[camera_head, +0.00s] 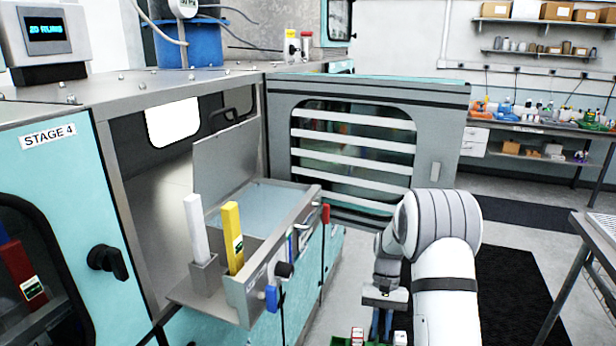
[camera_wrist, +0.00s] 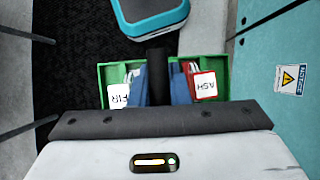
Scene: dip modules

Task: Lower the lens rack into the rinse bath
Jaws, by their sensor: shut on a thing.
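The lens rack (camera_wrist: 108,75) is a green tray with white cards marked FIR (camera_wrist: 118,95) and ASH (camera_wrist: 204,85) in the wrist view. My gripper (camera_wrist: 160,88) has its blue fingers shut on the rack's dark upright handle (camera_wrist: 157,62). In the head view my gripper (camera_head: 382,322) points down at the lower middle, and only bits of the rack show at the bottom edge. The open steel bath (camera_head: 262,208) with pale liquid is left of and beyond my gripper. Its lid (camera_head: 225,160) stands raised. The rack is outside the bath, over the floor side.
A white handle (camera_head: 195,230) and a yellow handle (camera_head: 232,238) stand upright at the bath's front. A slatted cabinet door (camera_head: 440,120) stands open behind the bath. A steel table (camera_head: 598,240) is at the right. A dark mat (camera_head: 495,290) covers the floor beside my arm.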

